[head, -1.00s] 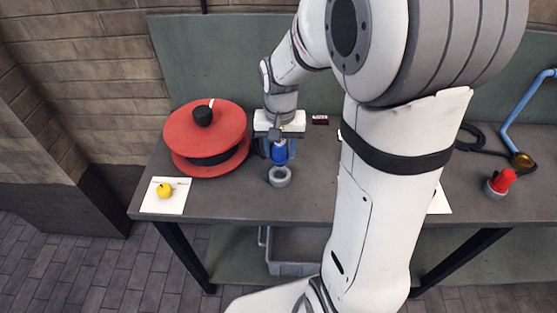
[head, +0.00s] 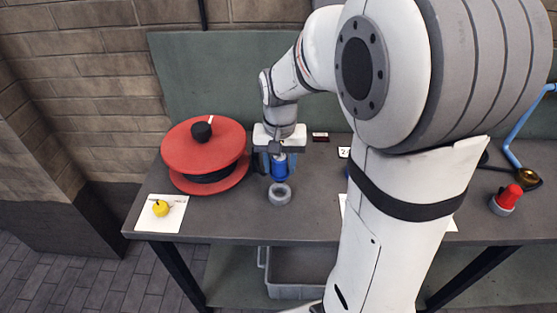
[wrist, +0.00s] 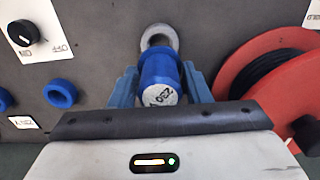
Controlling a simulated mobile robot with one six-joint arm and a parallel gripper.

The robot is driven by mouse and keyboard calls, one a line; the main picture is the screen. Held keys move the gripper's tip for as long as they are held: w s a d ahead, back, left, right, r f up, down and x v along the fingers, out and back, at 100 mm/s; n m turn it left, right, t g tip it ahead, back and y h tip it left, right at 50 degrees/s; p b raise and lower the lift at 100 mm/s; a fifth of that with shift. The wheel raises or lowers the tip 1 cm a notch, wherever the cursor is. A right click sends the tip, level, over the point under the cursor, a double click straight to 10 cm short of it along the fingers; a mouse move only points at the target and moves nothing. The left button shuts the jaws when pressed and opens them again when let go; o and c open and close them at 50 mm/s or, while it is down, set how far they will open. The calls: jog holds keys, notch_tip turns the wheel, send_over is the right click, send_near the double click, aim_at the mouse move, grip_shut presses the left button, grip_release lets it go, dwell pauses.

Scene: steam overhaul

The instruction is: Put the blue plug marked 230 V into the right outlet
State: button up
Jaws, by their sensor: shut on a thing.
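The blue plug (head: 280,169) is held by my gripper (head: 279,160) over the left part of the workbench. In the wrist view the blue plug (wrist: 160,80) sits between the blue fingers of my gripper (wrist: 160,88), with "230 V" legible on its pale end face. A grey ring (head: 279,194) lies just in front of the plug. In the wrist view the grey ring (wrist: 160,38) partly shows beyond the plug; I cannot tell whether they touch. One blue ring-shaped socket (wrist: 60,93) stands clear to the left in the wrist view, and another (wrist: 4,100) is cut off at the edge.
A red cable reel (head: 205,150) stands left of my gripper. A black ON/OFF switch (wrist: 23,33) and a small label card (wrist: 22,122) are near the blue sockets. A yellow object (head: 160,208) lies on a white card. A red plug-like object (head: 507,198) stands right. My arm hides mid-bench.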

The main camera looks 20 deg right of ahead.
jog(key=shift+f, duration=0.5)
jog(key=shift+d, duration=0.15)
